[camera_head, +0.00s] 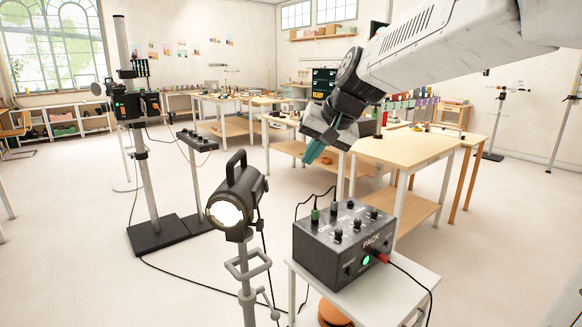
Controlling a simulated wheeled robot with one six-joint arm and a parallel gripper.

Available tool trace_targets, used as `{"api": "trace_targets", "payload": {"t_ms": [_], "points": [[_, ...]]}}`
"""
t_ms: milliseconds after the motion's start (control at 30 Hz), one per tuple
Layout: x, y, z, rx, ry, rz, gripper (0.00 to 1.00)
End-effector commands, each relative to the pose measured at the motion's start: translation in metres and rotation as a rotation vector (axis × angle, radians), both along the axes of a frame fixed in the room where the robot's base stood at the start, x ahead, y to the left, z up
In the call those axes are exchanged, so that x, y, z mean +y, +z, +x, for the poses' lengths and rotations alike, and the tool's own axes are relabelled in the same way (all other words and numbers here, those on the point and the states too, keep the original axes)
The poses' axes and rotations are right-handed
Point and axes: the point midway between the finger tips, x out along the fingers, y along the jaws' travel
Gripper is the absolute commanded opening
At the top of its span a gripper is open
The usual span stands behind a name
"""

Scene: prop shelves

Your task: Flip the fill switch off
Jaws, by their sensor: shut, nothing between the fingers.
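A dark grey control box (328,262) marked PACK stands on a small white table at the lower right. Its top carries a toggle with a green part (316,214) at the left, a black toggle (334,207) beside it, and several black knobs. The small labels are too blurred to tell which one is the fill switch. My gripper (313,156) comes in from the upper right, its teal fingers shut and empty. It hangs above and beyond the box, apart from it.
A lit spot lamp (238,196) on a stand is left of the box. A red plug (378,254) with a cable and a green light (366,260) are on the box's front. Wooden workbenches (405,150) stand behind. Cables cross the open floor at left.

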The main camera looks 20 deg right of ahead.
Motion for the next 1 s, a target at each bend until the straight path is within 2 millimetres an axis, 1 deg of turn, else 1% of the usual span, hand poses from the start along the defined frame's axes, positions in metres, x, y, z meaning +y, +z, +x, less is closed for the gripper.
{"api": "trace_targets", "payload": {"t_ms": [167,267,367,600,733,833,1000], "points": [[0.001,-0.002,0.001,0.001,0.001,0.0,0.0],[0.003,-0.009,0.006,0.002,0.002,0.0,0.0],[0.006,-0.023,0.013,0.004,0.002,0.0,0.0],[0.017,-0.066,0.041,0.006,0.002,0.0,0.0],[0.023,-0.087,0.054,0.004,0.002,0.0,0.0],[0.039,-0.086,0.062,0.001,0.006,-0.001,0.0],[0.053,-0.088,0.07,0.0,0.003,-0.001,0.0]]}}
